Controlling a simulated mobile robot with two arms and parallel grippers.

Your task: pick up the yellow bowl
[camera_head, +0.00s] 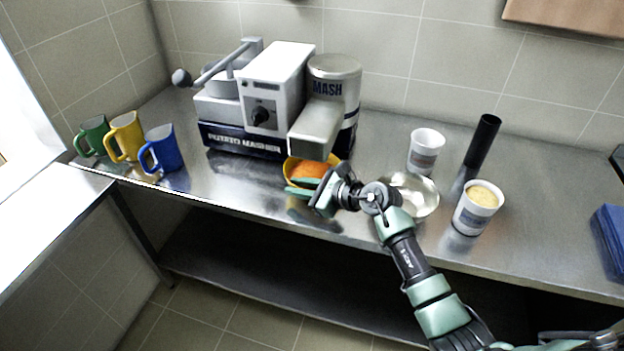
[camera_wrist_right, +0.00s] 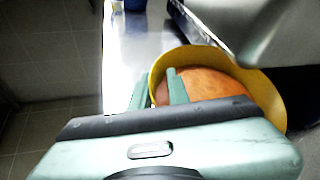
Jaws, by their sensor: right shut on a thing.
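The yellow bowl (camera_head: 291,164) stands under the spout of the masher at the counter's front. It is filled with something orange, and its rim (camera_wrist_right: 268,92) shows in the right wrist view. My right gripper (camera_head: 302,187) is at the bowl's near side, its green fingers (camera_wrist_right: 160,90) shut on the bowl's rim. One finger lies inside the rim over the orange filling and the other lies outside. The gripper and wrist hide the bowl's lower right part. My left gripper is not in view.
The masher (camera_head: 275,100) stands directly behind and above the bowl, its spout (camera_head: 316,138) close over it. Green, yellow and blue mugs (camera_head: 162,150) stand left.

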